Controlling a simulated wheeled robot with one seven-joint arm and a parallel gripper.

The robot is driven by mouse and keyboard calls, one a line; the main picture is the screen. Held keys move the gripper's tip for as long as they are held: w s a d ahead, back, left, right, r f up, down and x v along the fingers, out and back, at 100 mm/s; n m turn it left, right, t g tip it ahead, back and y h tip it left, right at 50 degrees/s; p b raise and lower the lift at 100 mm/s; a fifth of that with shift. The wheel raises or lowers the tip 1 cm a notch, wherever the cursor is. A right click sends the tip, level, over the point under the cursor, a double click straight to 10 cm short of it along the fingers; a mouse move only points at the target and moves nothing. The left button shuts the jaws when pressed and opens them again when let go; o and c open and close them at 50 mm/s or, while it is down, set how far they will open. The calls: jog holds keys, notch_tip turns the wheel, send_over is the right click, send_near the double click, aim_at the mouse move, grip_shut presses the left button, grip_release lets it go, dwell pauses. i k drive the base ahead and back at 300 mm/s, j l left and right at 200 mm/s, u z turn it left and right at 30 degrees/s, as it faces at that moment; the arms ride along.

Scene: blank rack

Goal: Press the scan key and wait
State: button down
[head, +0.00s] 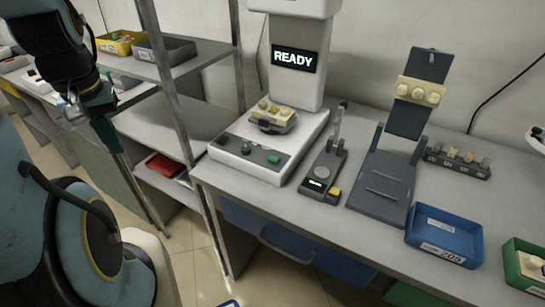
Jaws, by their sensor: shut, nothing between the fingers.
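A white scanner (297,66) stands on the bench with a lit display (294,59) reading READY. Its low base (257,147) carries a dark holder with a beige dental-like piece (270,114) on it. No readable label shows which one is the scan key. My gripper (112,147) hangs at the upper left, pointing down, well left of the scanner and apart from everything. Its fingers are together and empty.
Right of the scanner are a dark device (324,169) with a yellow button, a dark stand (380,185) with an upright panel, a blue tray (444,232) and a green tray (524,262). A metal shelf rack (178,120) stands between my gripper and the scanner.

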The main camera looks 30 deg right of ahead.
aim_at(274, 159)
jog(key=i+z, duration=0.1)
jog(key=z, duration=0.4)
jog(key=i+j+z, duration=0.1)
jog(key=z, duration=0.35)
jog(key=j, duration=0.1)
